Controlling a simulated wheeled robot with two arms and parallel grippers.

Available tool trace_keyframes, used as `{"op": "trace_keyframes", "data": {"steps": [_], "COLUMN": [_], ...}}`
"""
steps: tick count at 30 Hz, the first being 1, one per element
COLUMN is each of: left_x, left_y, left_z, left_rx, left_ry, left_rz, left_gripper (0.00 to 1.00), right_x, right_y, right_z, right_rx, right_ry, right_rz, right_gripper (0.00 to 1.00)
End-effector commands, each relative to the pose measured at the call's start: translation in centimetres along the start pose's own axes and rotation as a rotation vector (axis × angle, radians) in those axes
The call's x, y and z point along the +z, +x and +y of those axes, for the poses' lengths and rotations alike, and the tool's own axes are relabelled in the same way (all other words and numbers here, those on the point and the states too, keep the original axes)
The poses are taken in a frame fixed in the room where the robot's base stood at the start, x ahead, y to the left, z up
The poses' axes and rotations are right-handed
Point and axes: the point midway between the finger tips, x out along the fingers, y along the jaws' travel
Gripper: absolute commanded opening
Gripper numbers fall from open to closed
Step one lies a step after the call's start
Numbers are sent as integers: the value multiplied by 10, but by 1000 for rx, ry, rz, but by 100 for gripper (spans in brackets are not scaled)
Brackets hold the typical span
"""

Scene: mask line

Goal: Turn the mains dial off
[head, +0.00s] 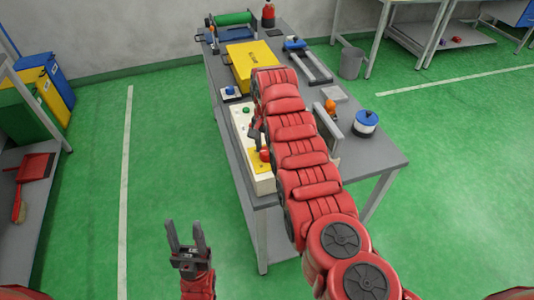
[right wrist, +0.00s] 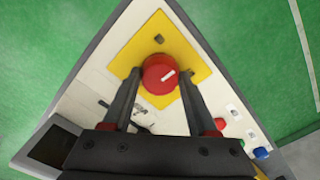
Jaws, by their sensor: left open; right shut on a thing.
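My right gripper (right wrist: 159,75) is shut on the dial, one finger on each side. In the head view the dial (head: 265,155) shows as a small red spot beside my right arm, which hides part of the box. My left gripper (head: 185,235) is open and empty, over the green floor left of the table.
A green button (head: 246,111) sits further back on the control box. The floor left of the table is clear.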

Motion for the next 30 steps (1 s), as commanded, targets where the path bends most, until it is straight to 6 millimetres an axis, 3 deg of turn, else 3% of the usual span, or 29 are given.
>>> {"op": "trace_keyframes", "data": {"steps": [1,12,21,30], "left_x": [2,7,10,11], "left_y": [-11,-44,-58,-62], "left_z": [0,2,3,3], "left_rx": [0,0,0,0], "left_ry": [0,0,0,0], "left_rz": [0,0,0,0], "left_gripper": [50,50,50,50], "right_x": [0,0,0,0], "right_y": [6,4,1,1], "right_z": [0,-1,0,0], "right_rx": [-1,-3,-2,0], "right_ry": [41,385,599,708], "right_rz": [1,1,1,0], "right_gripper": [3,3,3,3]}}
